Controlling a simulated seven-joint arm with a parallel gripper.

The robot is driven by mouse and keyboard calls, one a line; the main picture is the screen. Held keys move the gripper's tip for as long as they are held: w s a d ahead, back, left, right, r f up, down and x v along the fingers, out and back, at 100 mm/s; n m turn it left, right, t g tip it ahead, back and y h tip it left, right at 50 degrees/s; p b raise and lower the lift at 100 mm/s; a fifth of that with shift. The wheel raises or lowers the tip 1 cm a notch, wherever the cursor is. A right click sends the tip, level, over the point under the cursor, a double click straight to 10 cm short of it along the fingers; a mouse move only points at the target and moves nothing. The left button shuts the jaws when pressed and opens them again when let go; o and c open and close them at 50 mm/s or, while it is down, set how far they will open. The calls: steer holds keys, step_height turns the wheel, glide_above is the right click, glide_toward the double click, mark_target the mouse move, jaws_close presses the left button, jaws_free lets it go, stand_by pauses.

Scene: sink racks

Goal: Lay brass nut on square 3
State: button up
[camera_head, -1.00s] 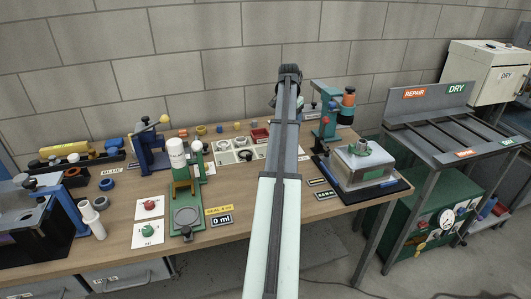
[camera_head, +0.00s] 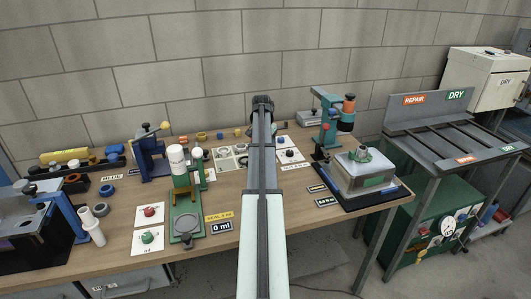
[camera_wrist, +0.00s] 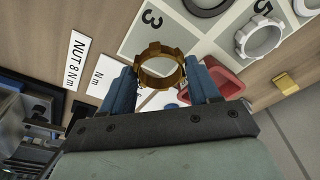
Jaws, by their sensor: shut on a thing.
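In the wrist view my gripper (camera_wrist: 163,76) is shut on the brass nut (camera_wrist: 159,84), a notched ring held between two blue fingertips. Square 3 (camera_wrist: 168,30), a pale square with a black numeral, is just beyond the nut in that view. Its near part is hidden by the nut and fingers. I cannot tell the nut's height above the board. In the head view the gripper and nut are hidden behind my own arm, which reaches over the numbered board (camera_head: 226,163).
A pale grey nut (camera_wrist: 260,38) lies on square 5, and a dark ring is at the top edge. A red tray (camera_wrist: 226,82) is close to the right finger. A "NUT 8 Nm" label (camera_wrist: 77,60) is at left. A teal press (camera_head: 325,125) stands right of my arm.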

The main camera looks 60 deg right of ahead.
steer(key=shift+f, duration=1.85)
steer(key=shift+f, duration=0.15)
steer(key=o, duration=1.1)
steer(key=r, duration=0.4)
steer(key=a+r, duration=0.1)
steer(key=r, duration=0.7)
steer(key=shift+a+r, duration=0.1)
steer(key=shift+a, duration=0.3)
